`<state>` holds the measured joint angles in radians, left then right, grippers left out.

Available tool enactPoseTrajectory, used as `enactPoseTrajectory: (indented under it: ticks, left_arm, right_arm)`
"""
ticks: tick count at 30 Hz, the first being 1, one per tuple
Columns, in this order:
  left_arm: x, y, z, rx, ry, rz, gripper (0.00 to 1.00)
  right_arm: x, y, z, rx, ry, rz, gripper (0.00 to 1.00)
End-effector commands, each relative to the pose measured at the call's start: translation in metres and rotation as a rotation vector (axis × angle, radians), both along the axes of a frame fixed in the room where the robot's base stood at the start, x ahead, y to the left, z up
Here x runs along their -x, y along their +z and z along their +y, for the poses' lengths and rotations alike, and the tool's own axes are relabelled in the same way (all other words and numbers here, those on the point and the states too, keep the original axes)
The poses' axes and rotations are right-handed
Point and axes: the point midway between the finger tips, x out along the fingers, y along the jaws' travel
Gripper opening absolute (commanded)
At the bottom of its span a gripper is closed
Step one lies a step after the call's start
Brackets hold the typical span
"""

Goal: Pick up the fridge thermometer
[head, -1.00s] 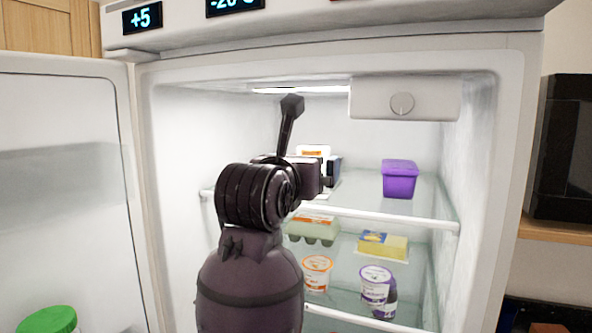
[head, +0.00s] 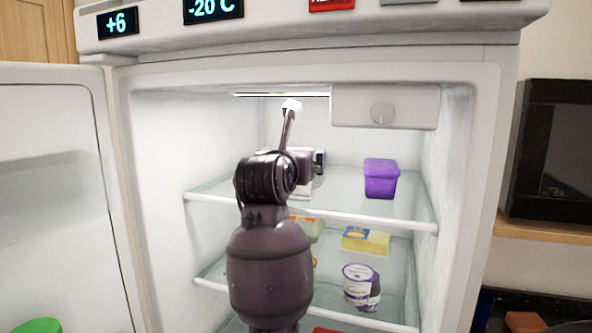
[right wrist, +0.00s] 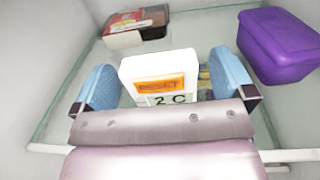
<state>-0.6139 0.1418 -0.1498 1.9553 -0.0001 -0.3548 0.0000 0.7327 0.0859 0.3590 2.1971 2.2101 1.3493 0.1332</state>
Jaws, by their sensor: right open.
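The fridge thermometer (right wrist: 160,72) is a white block with an orange RESET label and a dark "2 C" readout, seen in the right wrist view. It stands on the upper glass shelf. My right gripper (right wrist: 165,78) is open, with one blue finger on each side of the thermometer. A gap shows at the left finger; at the right finger I cannot tell whether it touches. In the head view my right arm reaches into the fridge and its gripper (head: 308,163) largely hides the thermometer. My left gripper is not in view.
A purple tub (head: 381,179) stands right of the gripper on the same shelf; a dark and red package (right wrist: 136,24) lies further back. The shelf's front rail (head: 330,215) runs below the arm. A yellow pack (head: 366,241) and a yoghurt cup (head: 361,287) sit lower. The open door (head: 60,190) is left.

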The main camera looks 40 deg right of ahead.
Motion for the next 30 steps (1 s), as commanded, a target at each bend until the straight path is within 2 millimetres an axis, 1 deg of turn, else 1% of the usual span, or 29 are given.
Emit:
enactPoseTrajectory:
  ticks: [3, 10, 11, 12, 21, 30]
  left_arm:
    - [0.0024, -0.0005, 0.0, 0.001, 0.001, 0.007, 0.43]
    - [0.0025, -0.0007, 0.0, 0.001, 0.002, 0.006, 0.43]
    - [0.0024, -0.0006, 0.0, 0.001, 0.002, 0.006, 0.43]
    - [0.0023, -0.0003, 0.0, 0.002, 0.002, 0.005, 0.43]
    - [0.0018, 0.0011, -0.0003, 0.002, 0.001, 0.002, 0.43]
    - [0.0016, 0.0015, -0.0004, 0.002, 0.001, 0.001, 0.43]
  right_arm:
    - [-0.0036, 0.0002, -0.007, 0.001, -0.001, 0.001, 1.0]
    - [-0.0042, -0.0007, -0.0077, 0.0, 0.0, 0.0, 1.0]
    - [-0.0042, -0.0007, -0.0078, 0.0, 0.0, 0.0, 0.97]
    - [-0.0042, -0.0007, -0.0076, 0.0, 0.0, 0.0, 0.91]
    - [-0.0041, -0.0006, -0.0075, 0.0, 0.0, 0.0, 0.46]
    - [-0.0048, 0.0007, -0.0066, 0.0, 0.0, 0.0, 0.46]
